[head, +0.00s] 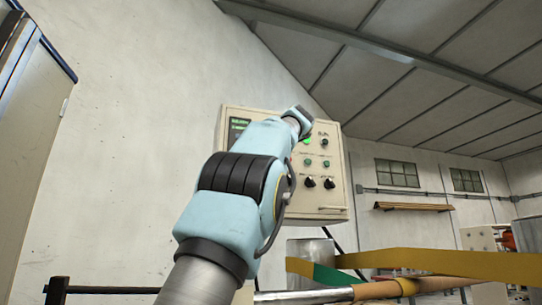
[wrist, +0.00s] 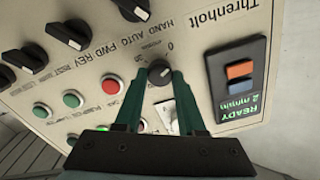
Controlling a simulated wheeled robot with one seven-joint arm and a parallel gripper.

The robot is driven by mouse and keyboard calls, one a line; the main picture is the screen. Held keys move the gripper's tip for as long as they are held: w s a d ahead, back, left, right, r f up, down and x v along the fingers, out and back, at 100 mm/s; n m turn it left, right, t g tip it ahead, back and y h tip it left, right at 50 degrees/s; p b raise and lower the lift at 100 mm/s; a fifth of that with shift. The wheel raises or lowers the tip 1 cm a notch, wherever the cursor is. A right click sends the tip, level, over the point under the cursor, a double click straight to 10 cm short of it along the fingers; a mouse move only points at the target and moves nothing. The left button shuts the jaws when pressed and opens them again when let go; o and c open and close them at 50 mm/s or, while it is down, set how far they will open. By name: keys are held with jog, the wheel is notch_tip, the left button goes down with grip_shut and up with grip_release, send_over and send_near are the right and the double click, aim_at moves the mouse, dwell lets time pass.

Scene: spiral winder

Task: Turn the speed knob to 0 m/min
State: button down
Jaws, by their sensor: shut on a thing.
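The speed knob (wrist: 159,74) is a small round black knob on the beige control panel (head: 338,204). In the wrist view a "0" is printed just above it, with other scale marks around it. My gripper (wrist: 160,82) has its two dark green fingers on either side of the knob, shut on it. The fingers cover part of its rim, and I cannot read its pointer clearly. The display (wrist: 238,80) beside it shows "READY" and "2 m/min", upside down in this view. In the head view my arm hides the knob and the fingertips.
Several black selector knobs (wrist: 66,35) and red and green buttons (wrist: 73,99) sit close by on the panel. A light toggle or key switch (wrist: 174,115) is near the right finger. A yellow web (head: 430,262) and rollers lie below the panel. A cabinet (head: 28,90) stands left.

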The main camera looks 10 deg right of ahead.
jog(key=shift+f+n, duration=0.1)
jog(key=shift+n, duration=1.8)
jog(key=c, duration=0.5)
grip_release()
jog(key=s+d+b, duration=0.1)
jog(key=s+b, duration=0.4)
jog(key=s, duration=0.5)
jog(key=shift+s+d, duration=0.2)
jog(key=shift+s, duration=0.15)
